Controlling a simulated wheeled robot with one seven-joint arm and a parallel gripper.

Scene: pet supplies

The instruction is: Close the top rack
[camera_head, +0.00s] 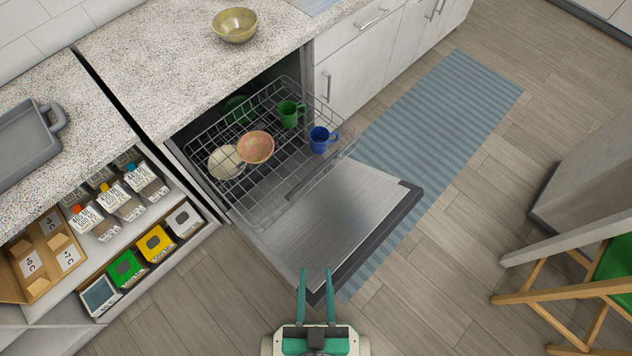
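The dishwasher's top rack (262,212) is a wire rack pulled out over the lowered door (345,232). It holds a green mug (291,112), a blue mug (321,139), a pinkish-orange bowl (256,147), a cream dish (224,163) and a green dish (239,108) towards the back. My gripper (317,270) is at the bottom middle, in front of the door's outer edge. Its two green fingers are apart with nothing visible between them. It appears clear of the rack.
A yellowish bowl (235,25) stands on the speckled counter (150,62). Open shelves with packages (126,268) are at left. A striped blue rug (440,120) lies right of the door. A wooden chair (560,290) with green fabric is at right. Floor between is clear.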

